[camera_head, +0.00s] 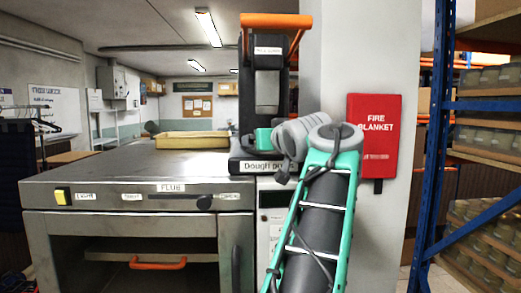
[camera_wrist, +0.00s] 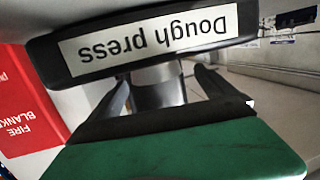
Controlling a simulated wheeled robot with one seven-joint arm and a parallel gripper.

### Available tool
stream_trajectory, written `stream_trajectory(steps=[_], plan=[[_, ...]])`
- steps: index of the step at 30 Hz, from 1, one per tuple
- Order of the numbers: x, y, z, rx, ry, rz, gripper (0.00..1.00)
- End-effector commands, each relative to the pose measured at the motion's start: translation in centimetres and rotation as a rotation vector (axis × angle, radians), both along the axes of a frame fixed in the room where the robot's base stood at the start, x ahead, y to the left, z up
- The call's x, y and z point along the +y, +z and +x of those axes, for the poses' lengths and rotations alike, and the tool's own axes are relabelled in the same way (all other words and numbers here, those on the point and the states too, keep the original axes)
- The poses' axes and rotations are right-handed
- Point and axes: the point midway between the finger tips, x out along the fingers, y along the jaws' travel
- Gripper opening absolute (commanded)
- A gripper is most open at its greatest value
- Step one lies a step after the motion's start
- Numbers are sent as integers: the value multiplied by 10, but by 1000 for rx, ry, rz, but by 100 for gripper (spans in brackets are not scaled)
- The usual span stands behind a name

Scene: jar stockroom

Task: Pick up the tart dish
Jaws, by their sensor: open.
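I cannot clearly make out a tart dish in either view. My gripper (camera_wrist: 162,78) shows in the wrist view with its two dark fingers apart and no dish seen between them. The fingers point at the dough press (camera_wrist: 158,40), whose label appears upside down. A grey cylindrical part shows between the fingers, and I cannot tell how far beyond them it is. In the head view my arm reaches up toward the dough press (camera_head: 267,90) and hides most of the gripper. The dough press is black with an orange handle.
A steel oven (camera_head: 130,165) stands at the left, its top mostly clear, with a yellowish tray-like thing (camera_head: 190,139) at the back. A red fire blanket case (camera_head: 373,135) hangs on the white pillar. A blue-framed rack (camera_head: 436,130) with jars stands at the right.

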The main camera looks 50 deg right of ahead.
Motion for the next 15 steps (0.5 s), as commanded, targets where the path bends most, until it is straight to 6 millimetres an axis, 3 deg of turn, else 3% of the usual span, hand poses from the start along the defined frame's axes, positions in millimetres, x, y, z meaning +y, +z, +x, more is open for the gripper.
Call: stream_trajectory(steps=[9,15], plan=[[-34,-5,40,2,-3,2,95],[-40,-8,48,1,-4,-1,95]])
